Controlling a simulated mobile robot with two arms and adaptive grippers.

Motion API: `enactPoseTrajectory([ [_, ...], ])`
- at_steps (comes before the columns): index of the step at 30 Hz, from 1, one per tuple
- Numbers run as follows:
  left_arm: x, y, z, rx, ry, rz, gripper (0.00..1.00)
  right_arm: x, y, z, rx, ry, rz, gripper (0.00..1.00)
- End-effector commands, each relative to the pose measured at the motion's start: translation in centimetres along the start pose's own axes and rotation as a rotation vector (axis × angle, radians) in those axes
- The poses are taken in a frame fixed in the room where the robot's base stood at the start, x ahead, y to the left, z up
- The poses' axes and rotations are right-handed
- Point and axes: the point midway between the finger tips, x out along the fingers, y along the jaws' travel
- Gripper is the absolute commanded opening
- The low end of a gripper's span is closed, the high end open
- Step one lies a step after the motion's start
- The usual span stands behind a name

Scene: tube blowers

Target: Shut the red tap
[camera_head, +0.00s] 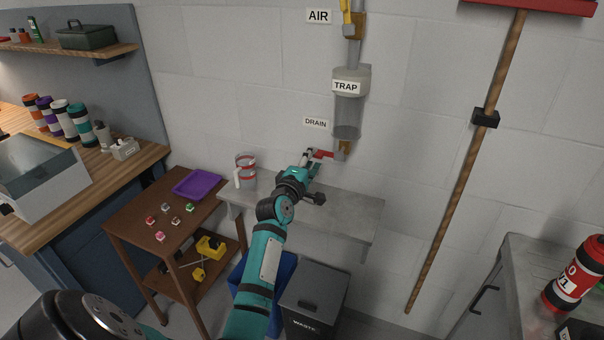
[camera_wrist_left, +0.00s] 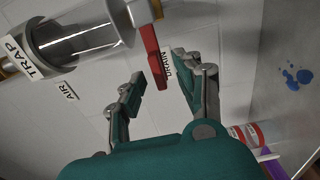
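The red tap handle (camera_head: 322,153) sticks out to the left from the brass drain valve (camera_head: 344,147) under the clear trap bowl (camera_head: 348,118), beside the DRAIN label (camera_head: 315,122). My left gripper (camera_head: 309,158) is at the handle's free end. In the left wrist view the gripper (camera_wrist_left: 160,70) is open, and the red handle (camera_wrist_left: 152,55) reaches between its two fingertips. I cannot tell whether a finger touches it. The trap bowl (camera_wrist_left: 80,38) also shows there. My right gripper is not in view.
A grey wall shelf (camera_head: 345,207) lies below the tap, with a jug (camera_head: 246,172) at its left. Blue drops (camera_wrist_left: 296,76) mark a grey surface. A waste bin (camera_head: 315,298) stands beneath. A brown cart (camera_head: 130,226) is left; a long broom handle (camera_head: 455,190) is right.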

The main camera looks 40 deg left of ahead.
Motion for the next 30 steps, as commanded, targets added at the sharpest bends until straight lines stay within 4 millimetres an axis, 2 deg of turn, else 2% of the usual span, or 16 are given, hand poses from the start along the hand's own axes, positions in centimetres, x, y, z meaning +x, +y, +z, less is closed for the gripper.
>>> enactPoseTrajectory([
  [6,-4.9,-0.2,0.0,-0.002,0.000,-0.002,0.35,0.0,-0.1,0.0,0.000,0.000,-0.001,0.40],
  [12,-8.0,-0.1,0.0,-0.003,-0.001,-0.002,0.35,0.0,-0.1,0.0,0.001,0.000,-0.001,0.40],
  [18,-9.0,0.0,0.0,-0.002,0.000,-0.001,0.35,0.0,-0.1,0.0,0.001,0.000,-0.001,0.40],
  [30,-9.0,-0.1,0.0,-0.002,-0.001,-0.001,0.35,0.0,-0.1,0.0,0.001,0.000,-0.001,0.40],
])
